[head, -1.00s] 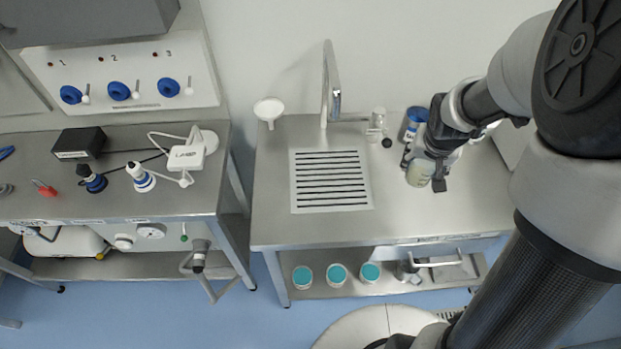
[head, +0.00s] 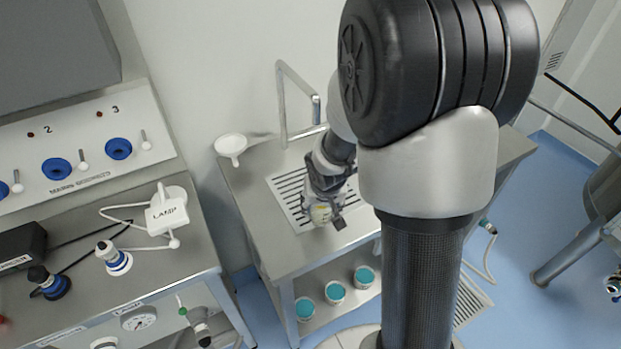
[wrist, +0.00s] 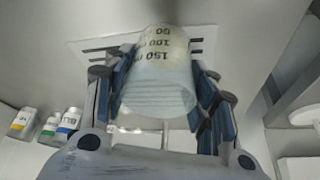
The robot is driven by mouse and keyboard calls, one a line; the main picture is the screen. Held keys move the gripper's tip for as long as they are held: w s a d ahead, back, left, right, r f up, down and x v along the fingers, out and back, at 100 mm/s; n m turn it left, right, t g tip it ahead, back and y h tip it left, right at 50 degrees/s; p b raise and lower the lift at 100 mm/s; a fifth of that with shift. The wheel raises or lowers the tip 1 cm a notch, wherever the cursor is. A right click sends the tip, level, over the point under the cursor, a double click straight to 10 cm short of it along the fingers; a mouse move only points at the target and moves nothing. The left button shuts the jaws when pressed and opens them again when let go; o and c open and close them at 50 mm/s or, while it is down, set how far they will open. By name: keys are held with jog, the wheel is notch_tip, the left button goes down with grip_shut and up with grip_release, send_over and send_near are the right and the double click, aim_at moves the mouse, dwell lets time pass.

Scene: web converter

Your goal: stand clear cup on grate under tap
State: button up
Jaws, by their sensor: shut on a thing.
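The clear cup (wrist: 158,75), with volume marks such as 150 and 100, is held between the fingers of my gripper (wrist: 160,105) in the wrist view. In the head view my gripper (head: 328,215) is over the front part of the slotted grate (head: 284,190), and the cup (head: 320,213) shows pale between its fingers. I cannot tell whether the cup touches the grate. The tap (head: 281,100) rises behind the grate, its spout end (head: 316,108) behind my gripper. My arm hides much of the grate's right part.
A white funnel (head: 231,146) sticks out at the table's back left corner. Several small bottles (wrist: 50,127) stand at left in the wrist view. Teal-topped tubs (head: 335,292) sit on the lower shelf.

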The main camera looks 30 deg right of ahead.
jog(key=w+d, duration=0.1)
jog(key=w, duration=0.3)
jog(key=w+d, duration=0.2)
jog(key=w, duration=0.2)
jog(key=w+d, duration=0.1)
jog(key=w, duration=0.3)
jog(key=shift+w+d+p, duration=0.1)
jog(key=shift+d+p, duration=0.15)
jog(key=shift+p, duration=0.15)
jog(key=shift+w+d+f, duration=0.1)
jog(key=shift+w+f, duration=0.05)
jog(key=shift+f, duration=0.15)
jog(key=shift+f+b, duration=0.6)
jog(key=shift+f, duration=0.85)
jog(key=shift+f, duration=0.2)
jog(key=o, duration=1)
jog(key=shift+o, duration=0.2)
jog(key=shift+r, duration=0.1)
